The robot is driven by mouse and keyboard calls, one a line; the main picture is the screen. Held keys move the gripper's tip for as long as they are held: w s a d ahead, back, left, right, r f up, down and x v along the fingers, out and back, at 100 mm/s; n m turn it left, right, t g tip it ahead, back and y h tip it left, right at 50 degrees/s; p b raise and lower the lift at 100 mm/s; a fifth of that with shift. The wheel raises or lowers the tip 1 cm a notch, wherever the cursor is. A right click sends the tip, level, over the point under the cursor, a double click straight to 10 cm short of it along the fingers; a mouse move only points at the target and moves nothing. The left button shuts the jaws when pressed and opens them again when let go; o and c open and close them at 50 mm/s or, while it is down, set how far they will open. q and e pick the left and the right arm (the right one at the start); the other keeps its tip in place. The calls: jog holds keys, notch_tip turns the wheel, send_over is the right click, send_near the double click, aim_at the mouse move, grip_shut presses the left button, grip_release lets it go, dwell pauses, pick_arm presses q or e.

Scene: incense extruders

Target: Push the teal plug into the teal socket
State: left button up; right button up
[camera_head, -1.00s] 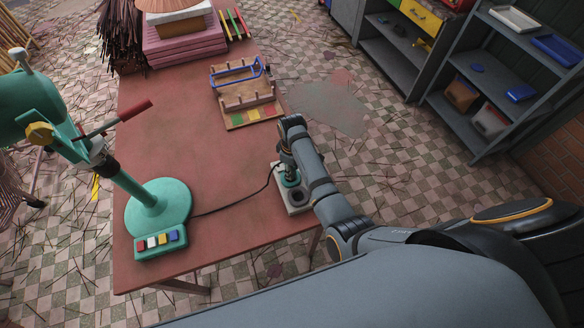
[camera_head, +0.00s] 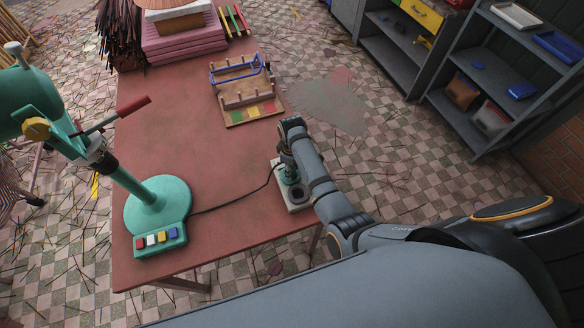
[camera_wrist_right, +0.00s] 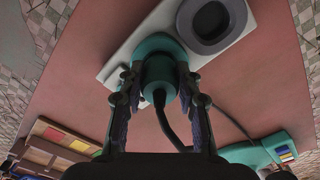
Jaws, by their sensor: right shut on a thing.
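The teal plug (camera_wrist_right: 159,72) is held between the two fingers of my right gripper (camera_wrist_right: 157,88), with its dark cable trailing from its end. It is lined up over the teal socket (camera_wrist_right: 150,43), whose teal rim shows around the plug's far end on a pale plate. I cannot tell how deep the plug sits. In the head view my right gripper (camera_head: 288,172) points down at the plate near the table's right edge, and the arm partly hides the plug and socket. My left gripper is not in view.
A dark grey socket (camera_wrist_right: 212,20) is beside the teal one on the pale plate (camera_head: 299,207). The cable runs to a teal machine (camera_head: 157,205) with coloured buttons. A wooden rack (camera_head: 249,110) stands further back. The red table middle (camera_head: 185,140) is clear.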

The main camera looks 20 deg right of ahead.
jog(key=shift+f, duration=0.2)
jog(key=o, duration=1.2)
jog(key=shift+o, duration=0.2)
notch_tip(320, 180, up, 7)
jog(key=shift+r, duration=0.2)
